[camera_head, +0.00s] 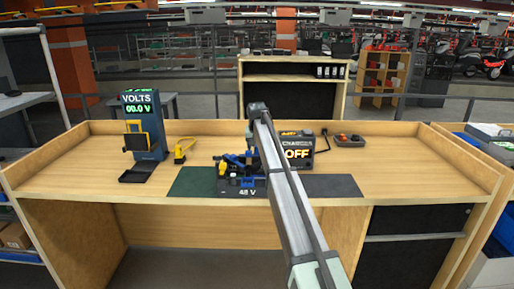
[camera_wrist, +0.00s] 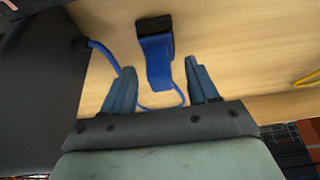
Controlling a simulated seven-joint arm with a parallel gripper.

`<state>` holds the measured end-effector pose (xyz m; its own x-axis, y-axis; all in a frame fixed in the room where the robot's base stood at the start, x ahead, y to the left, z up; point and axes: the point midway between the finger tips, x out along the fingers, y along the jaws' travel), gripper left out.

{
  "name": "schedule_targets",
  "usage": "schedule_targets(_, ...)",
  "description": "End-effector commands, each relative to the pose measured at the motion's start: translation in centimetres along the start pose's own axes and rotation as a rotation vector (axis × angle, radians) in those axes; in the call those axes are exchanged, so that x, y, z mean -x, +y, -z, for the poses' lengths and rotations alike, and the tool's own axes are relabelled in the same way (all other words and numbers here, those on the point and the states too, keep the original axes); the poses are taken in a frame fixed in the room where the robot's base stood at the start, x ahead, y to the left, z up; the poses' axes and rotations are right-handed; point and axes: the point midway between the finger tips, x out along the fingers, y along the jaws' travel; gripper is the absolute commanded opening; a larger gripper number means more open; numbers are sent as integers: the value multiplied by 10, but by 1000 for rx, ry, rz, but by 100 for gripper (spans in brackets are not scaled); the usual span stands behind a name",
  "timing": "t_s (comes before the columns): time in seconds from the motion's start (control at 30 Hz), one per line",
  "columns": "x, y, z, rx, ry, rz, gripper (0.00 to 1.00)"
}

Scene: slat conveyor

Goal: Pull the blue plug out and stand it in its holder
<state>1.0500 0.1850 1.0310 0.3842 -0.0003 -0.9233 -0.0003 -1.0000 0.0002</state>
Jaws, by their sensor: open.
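In the wrist view, the blue plug (camera_wrist: 158,68) has a dark head and lies between and beyond the fingertips of my gripper (camera_wrist: 161,68). The fingers are spread on either side, with a visible gap to the plug. A thin blue cable (camera_wrist: 101,50) runs from a dark body at the left and loops near the plug. In the head view, blue and black parts (camera_head: 235,162) cluster beside my arm above the 48 V unit (camera_head: 230,190); plug and gripper are hard to separate there. I cannot tell which thing is the plug's holder.
The charger (camera_head: 298,152) reads OFF. A blue VOLTS meter (camera_head: 145,115) reading 00.0 V and a yellow object (camera_head: 183,150) stand left. A grey tray (camera_head: 349,141) sits back right.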

Motion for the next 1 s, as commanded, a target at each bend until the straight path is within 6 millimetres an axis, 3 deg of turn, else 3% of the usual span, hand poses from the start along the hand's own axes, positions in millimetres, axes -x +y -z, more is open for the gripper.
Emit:
schedule_targets(0.17,15,0,0,0,1,0,59)
schedule_targets(0.7,113,0,0,0,2,0,59)
schedule_targets(1.0,136,0,0,0,0,0,59)
